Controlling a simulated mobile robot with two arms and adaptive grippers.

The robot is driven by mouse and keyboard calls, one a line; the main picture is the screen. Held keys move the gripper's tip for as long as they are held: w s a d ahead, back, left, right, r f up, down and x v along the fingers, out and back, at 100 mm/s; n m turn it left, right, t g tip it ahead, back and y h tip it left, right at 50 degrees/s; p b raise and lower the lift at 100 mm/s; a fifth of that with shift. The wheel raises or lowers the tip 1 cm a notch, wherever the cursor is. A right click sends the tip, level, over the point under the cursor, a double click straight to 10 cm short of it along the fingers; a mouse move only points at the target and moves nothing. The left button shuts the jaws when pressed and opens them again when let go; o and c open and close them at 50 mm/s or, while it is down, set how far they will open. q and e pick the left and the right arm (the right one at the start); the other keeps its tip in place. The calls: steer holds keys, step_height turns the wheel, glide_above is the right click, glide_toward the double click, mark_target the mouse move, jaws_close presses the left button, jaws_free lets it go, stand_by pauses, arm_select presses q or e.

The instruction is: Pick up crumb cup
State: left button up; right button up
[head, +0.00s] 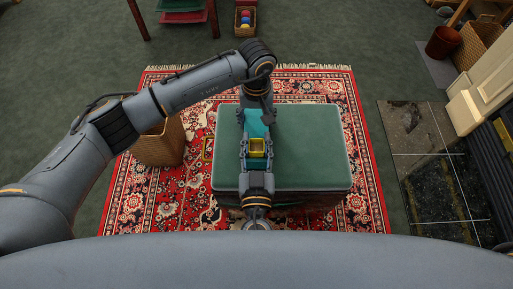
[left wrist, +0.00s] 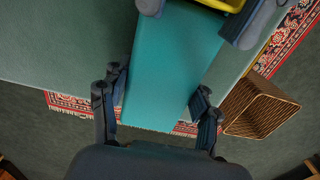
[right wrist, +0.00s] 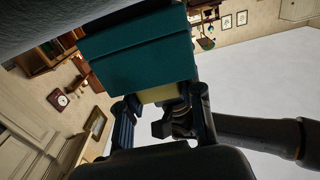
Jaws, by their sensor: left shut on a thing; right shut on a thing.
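A small square yellow cup (head: 257,147), open at the top, sits between the fingers of my right gripper (head: 257,150), which is shut on it. I take this as the crumb cup. A teal block-like body (head: 256,122) adjoins it on the far side, and my left gripper (head: 254,116) is shut on that. In the left wrist view the teal body (left wrist: 170,65) runs between my left fingers, with the yellow cup (left wrist: 222,4) at the top edge. In the right wrist view the teal body (right wrist: 140,55) is above the pale yellow cup (right wrist: 160,94). Whether the two are joined is unclear.
Both grippers are over a green-topped ottoman (head: 310,150) on a red patterned rug (head: 130,205). A wicker basket (head: 158,145) stands left of it. A thin yellow frame (head: 207,147) shows beside the ottoman. The ottoman's right side is clear.

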mark_target(256, 139)
steer(key=shift+r, duration=0.1)
steer(key=shift+r, duration=0.3)
steer(key=r, duration=0.2)
steer(key=shift+s+r, duration=0.35)
steer(key=shift+s, duration=0.05)
steer(key=s, duration=1.7)
steer(key=shift+s, duration=0.15)
arm_select(q)
steer(key=o, duration=1.5)
steer(key=shift+r, duration=0.1)
